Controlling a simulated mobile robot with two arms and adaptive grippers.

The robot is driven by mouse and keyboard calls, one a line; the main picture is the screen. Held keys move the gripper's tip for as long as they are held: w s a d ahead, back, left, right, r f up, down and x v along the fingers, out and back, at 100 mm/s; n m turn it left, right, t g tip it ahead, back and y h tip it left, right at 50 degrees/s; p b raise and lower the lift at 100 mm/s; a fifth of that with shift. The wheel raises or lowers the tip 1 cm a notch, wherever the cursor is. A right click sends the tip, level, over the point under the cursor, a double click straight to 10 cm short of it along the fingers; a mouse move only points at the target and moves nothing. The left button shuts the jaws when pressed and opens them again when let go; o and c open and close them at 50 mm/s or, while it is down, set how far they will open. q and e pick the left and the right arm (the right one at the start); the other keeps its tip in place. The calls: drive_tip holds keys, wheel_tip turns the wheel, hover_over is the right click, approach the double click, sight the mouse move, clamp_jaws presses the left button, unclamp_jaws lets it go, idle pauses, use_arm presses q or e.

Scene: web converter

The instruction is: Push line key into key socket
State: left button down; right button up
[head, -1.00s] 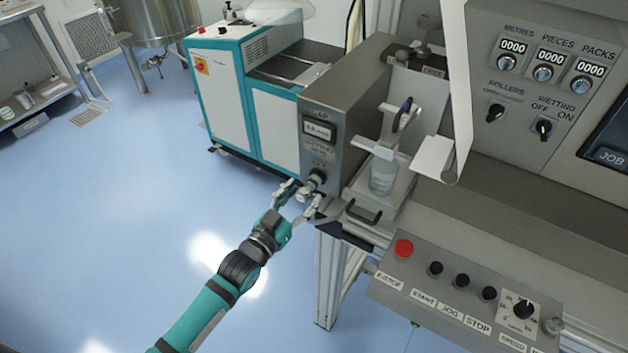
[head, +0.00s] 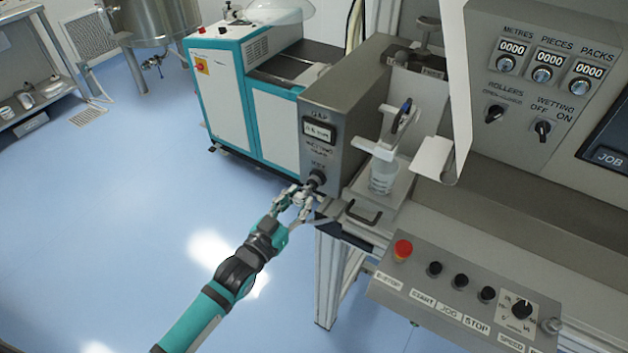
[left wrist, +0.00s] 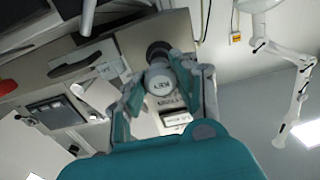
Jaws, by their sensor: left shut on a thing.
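The line key has a round pale head marked KEY, seen in the left wrist view (left wrist: 160,82); in the head view it is small and mostly covered by the fingers. The dark round key socket (head: 317,177) sits on the grey side panel below the gap display, and it shows as a black ring behind the key in the left wrist view (left wrist: 158,50). My left gripper (head: 298,199) is shut on the key, just in front of the socket. The key is roughly in line with the socket; I cannot tell how far it is inserted. My right gripper is not in view.
The grey converter housing (head: 345,105) stands beside the gripper. A teal and white cabinet (head: 235,100) stands behind. The blue floor at left is free.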

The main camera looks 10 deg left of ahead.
use_arm(q)
drive_tip(key=p+v, duration=0.3)
drive_tip(key=v, duration=0.4)
drive_tip(key=shift+s, duration=0.25)
idle(0.6)
drive_tip(key=shift+r, duration=0.1)
